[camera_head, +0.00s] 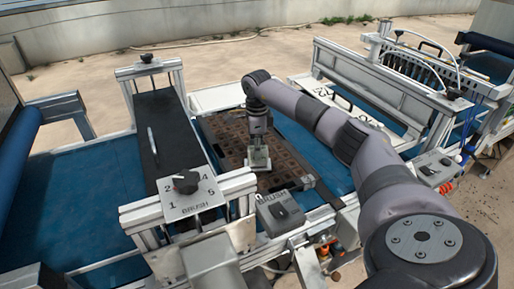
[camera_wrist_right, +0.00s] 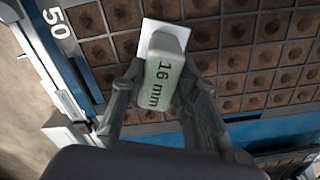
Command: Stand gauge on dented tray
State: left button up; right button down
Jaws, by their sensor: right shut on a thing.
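The gauge (camera_wrist_right: 165,82) is a pale grey-green block marked "16 mm" with a white flat plate at its far end. My right gripper (camera_wrist_right: 163,92) is shut on it, with one finger on each side. In the head view the gauge (camera_head: 259,160) shows as a small pale piece below the right gripper (camera_head: 259,146), over the tray (camera_head: 288,158). The tray is dark with a grid of soil-filled cells, which also shows in the wrist view (camera_wrist_right: 143,118). I cannot tell whether the gauge touches the tray, and no dent is clear. My left gripper is out of view.
The tray lies on a blue conveyor belt (camera_head: 335,172) between metal rails. A brush unit with a numbered dial (camera_head: 187,183) stands to the left. A second control box (camera_head: 281,212) is in front. A white frame machine (camera_head: 385,85) stands behind right.

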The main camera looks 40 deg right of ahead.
jog(key=c, duration=1.6)
grip_release()
jog(key=o, duration=0.4)
jog(key=shift+c, duration=0.2)
notch_tip(320, 180, up, 12)
jog(key=b, duration=0.1)
jog(key=shift+b, duration=0.3)
